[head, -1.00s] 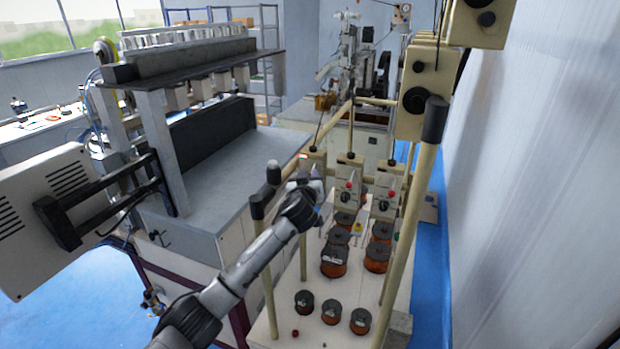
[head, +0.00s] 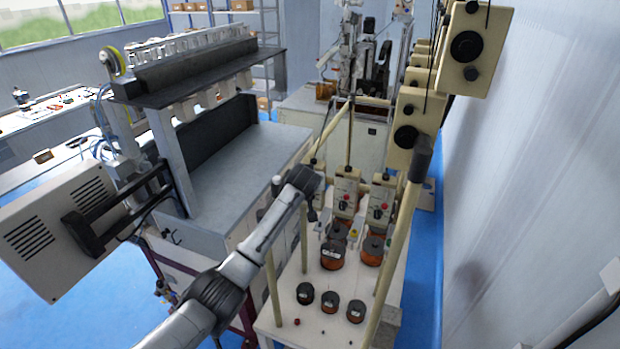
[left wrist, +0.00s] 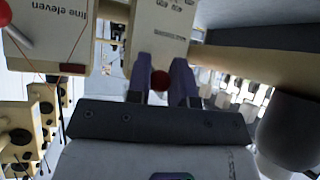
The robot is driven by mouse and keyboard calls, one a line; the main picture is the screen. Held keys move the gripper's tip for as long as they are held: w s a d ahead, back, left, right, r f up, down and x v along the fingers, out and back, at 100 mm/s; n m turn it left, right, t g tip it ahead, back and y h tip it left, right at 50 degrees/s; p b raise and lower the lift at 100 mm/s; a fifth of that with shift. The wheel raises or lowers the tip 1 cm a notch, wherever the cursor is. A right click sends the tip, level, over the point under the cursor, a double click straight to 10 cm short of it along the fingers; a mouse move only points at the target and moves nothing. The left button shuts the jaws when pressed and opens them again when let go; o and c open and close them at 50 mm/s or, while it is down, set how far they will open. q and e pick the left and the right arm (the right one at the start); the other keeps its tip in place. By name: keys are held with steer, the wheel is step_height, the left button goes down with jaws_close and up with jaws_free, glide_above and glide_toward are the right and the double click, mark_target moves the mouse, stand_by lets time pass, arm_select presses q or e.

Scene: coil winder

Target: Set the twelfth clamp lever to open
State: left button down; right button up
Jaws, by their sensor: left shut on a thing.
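In the left wrist view my left gripper (left wrist: 168,82) is shut, with its two purple fingers on either side of a red knob (left wrist: 159,80). The knob sits just below a cream box (left wrist: 163,30) whose small lettering I cannot read. I take the knob for the clamp lever's end; its rod is hidden. A neighbouring box (left wrist: 58,28) reads "line eleven" and has a grey lever (left wrist: 16,30). In the head view my left arm reaches the leftmost of the near cream boxes on the spool bench, and its fingertips cannot be made out. My right gripper is out of view.
Wire spools (head: 332,256) stand on the cream bench (head: 290,335) below the boxes. Slanted posts (head: 398,255) rise at its right. More cream tension boxes (head: 478,45) hang at the upper right. A grey machine (head: 235,175) stands left of my arm.

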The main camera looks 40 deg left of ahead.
arm_select(q)
steer(key=shift+w+r+g+h, duration=0.2)
steer(key=shift+r+g+h, duration=0.35)
steer(key=shift+g, duration=0.65)
steer(key=c, duration=1)
jaws_free()
steer(key=shift+r, duration=0.1)
steer(key=shift+b+v, duration=2.35)
steer(key=shift+v, duration=4.5)
